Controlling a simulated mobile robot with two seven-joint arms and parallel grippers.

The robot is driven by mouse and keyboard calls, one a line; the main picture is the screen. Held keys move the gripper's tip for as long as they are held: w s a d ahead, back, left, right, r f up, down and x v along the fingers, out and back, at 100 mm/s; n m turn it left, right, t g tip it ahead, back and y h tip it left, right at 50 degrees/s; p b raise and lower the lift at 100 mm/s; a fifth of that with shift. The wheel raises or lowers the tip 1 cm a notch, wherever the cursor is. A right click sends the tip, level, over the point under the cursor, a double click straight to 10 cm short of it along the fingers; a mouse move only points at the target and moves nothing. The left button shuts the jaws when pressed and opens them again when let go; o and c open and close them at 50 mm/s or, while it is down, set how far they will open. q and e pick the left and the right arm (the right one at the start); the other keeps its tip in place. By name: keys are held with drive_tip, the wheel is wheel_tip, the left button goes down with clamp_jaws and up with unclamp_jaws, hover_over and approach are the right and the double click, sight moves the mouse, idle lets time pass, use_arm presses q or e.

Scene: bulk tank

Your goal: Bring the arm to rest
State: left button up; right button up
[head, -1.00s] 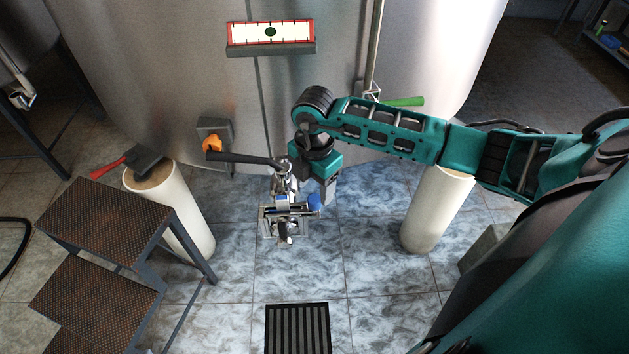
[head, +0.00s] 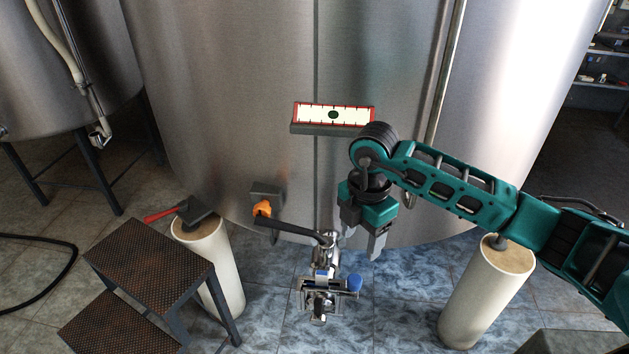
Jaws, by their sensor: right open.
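My right arm reaches in from the right side of the head view. Its teal wrist ends in my right gripper (head: 362,238), which points down in front of the steel tank (head: 230,110). The gripper's grey fingers are apart with nothing seen between them. It hangs to the right of the black valve handle (head: 290,228) and above the blue-knobbed metal valve assembly (head: 328,290), apparently clear of both, though the depth is hard to judge. My left gripper is not in view.
An orange knob (head: 262,208) sits on a grey wall box at the tank. A red-handled tool (head: 180,209) lies on the left white post (head: 222,275). Another white post (head: 482,300) stands below my right arm. Rusty steps (head: 150,262) are at lower left. A gauge panel (head: 333,114) is on the tank.

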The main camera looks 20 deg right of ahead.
drive_tip(key=s+a+n+g+y, duration=0.1)
drive_tip(key=s+a+n+y, duration=0.15)
drive_tip(key=a+y, duration=0.45)
drive_tip(key=s+a+n+y, duration=0.2)
drive_tip(key=s+a+y, duration=0.1)
drive_tip(key=a, duration=0.8)
drive_tip(key=w+a+r+m+t+y, duration=0.1)
drive_tip(key=a+r+m+t+y, duration=0.3)
drive_tip(key=a+r+t+y, duration=0.25)
drive_tip(key=w+d+f+m+t+h, duration=0.3)
drive_tip(key=d+f+m+t+h, duration=0.2)
drive_tip(key=d+m+t+h, duration=0.5)
drive_tip(key=s+d+f+m+g+h, duration=0.2)
drive_tip(key=s+f+m, duration=0.2)
drive_tip(key=f, duration=0.4)
drive_tip(key=s+d+f+m+g+h, duration=0.2)
drive_tip(key=s+d+f+m, duration=0.1)
drive_tip(key=f, duration=0.5)
drive_tip(key=s+m, duration=0.1)
drive_tip(key=s, duration=0.1)
drive_tip(key=shift+s+d+f+g, duration=0.15)
drive_tip(key=shift+s+d+g, duration=0.15)
drive_tip(key=shift+s+g, duration=0.1)
